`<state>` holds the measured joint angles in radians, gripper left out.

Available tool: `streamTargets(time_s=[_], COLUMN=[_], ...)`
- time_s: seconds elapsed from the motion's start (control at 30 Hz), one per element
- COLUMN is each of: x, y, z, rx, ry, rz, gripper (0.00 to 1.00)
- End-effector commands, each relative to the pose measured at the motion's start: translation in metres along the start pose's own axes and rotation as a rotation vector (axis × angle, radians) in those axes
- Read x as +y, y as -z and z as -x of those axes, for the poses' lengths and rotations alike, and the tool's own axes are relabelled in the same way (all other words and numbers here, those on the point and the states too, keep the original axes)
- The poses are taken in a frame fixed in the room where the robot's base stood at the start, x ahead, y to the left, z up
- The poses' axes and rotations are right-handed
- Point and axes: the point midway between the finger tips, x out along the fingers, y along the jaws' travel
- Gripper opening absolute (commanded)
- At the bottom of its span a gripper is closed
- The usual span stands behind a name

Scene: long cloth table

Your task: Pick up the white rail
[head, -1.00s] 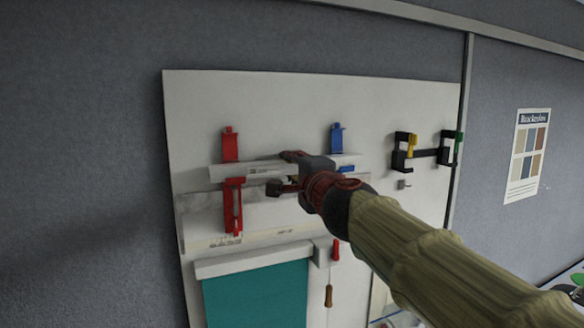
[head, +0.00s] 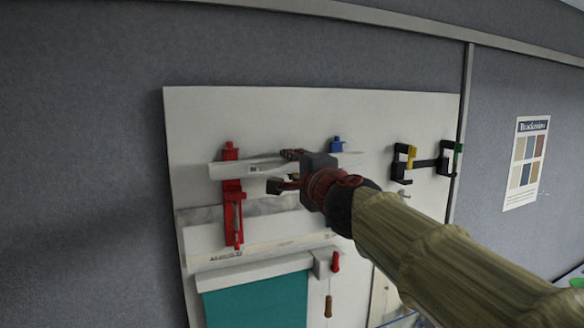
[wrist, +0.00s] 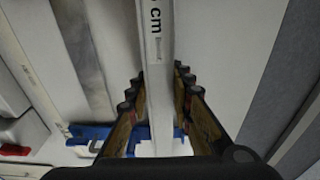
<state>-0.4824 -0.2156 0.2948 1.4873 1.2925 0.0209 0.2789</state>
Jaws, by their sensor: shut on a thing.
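The white rail (head: 235,168) is long and thin and lies nearly level in front of the upper board. My gripper (head: 287,168) is shut on the rail near its middle. In the wrist view the rail (wrist: 154,50), with dark print on it, runs between the two fingers of my gripper (wrist: 158,95). The rail passes across the upper part of a red bracket (head: 233,208) at left. Its right part is near a blue bracket (head: 337,146), partly hidden by my gripper. I cannot tell whether the rail touches either bracket.
The white board (head: 260,115) hangs on a grey panel wall. Black clamps (head: 428,163) with yellow and green parts are at right. A teal sheet (head: 255,298) and a small wooden-handled tool (head: 328,305) hang below. The board above the rail is clear.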

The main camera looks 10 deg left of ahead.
Motion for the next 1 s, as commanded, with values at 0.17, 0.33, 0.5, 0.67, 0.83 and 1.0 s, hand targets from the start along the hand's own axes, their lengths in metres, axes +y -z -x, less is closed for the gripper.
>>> streamTargets(time_s=[0.17,0.33,0.5,0.67,0.83,1.0], x=[-0.046,-0.069,-0.083,-0.089,-0.092,-0.097], y=[-0.001,-0.002,-0.003,-0.004,-0.004,-0.004], z=[0.031,0.066,0.102,0.121,0.13,0.132], rx=[0.0,0.0,0.0,0.0,0.0,0.0], ry=[0.005,0.005,0.005,0.004,0.003,0.003], rz=[0.0,0.0,0.001,0.0,0.0,0.0], gripper=[0.0,0.0,0.0,0.0,0.0,0.0])
